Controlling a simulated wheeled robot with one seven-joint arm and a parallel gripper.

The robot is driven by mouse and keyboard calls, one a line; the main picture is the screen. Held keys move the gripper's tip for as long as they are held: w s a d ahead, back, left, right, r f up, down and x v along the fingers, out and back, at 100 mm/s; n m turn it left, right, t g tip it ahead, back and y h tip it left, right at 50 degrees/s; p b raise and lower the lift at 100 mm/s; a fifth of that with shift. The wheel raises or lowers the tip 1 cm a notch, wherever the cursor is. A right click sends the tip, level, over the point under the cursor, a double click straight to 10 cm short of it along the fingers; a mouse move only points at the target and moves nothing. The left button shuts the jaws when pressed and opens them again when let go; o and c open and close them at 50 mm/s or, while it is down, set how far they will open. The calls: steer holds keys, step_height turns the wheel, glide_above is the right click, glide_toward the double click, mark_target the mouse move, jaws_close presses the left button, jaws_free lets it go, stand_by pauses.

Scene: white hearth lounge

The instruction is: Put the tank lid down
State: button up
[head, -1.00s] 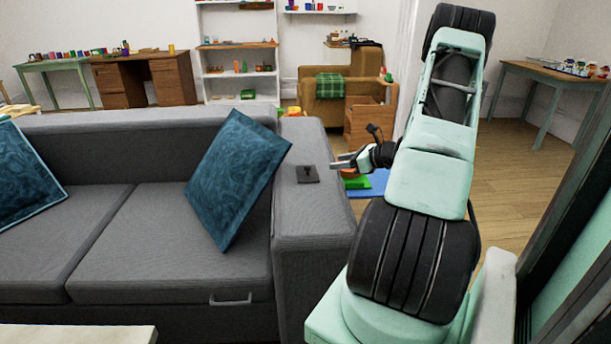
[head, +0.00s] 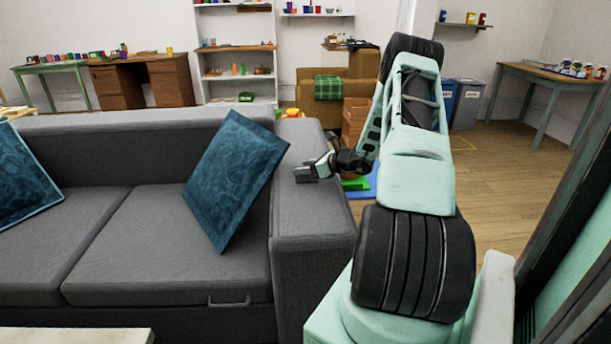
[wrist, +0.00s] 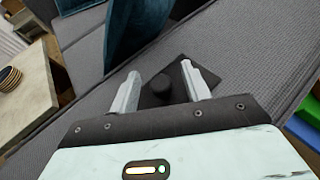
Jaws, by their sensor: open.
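The tank lid (wrist: 180,88) is a dark, flat square plate with a round black knob, lying on the grey sofa armrest (head: 310,215). My gripper (wrist: 165,80) is open over it in the wrist view, with one finger on each side of the knob. Part of the plate is hidden by the right finger. In the head view my gripper (head: 311,170) is low over the top of the armrest and covers most or all of the lid. I cannot tell whether the fingers touch the lid.
A blue patterned cushion (head: 233,180) leans on the sofa seat just left of the armrest. Green and blue flat items (head: 362,185) lie on the floor behind the armrest. A pale table (wrist: 30,85) with round brown items stands at the left in the wrist view.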

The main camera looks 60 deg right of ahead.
steer(key=shift+w, duration=0.1)
jaws_close()
steer(key=shift+r, duration=0.15)
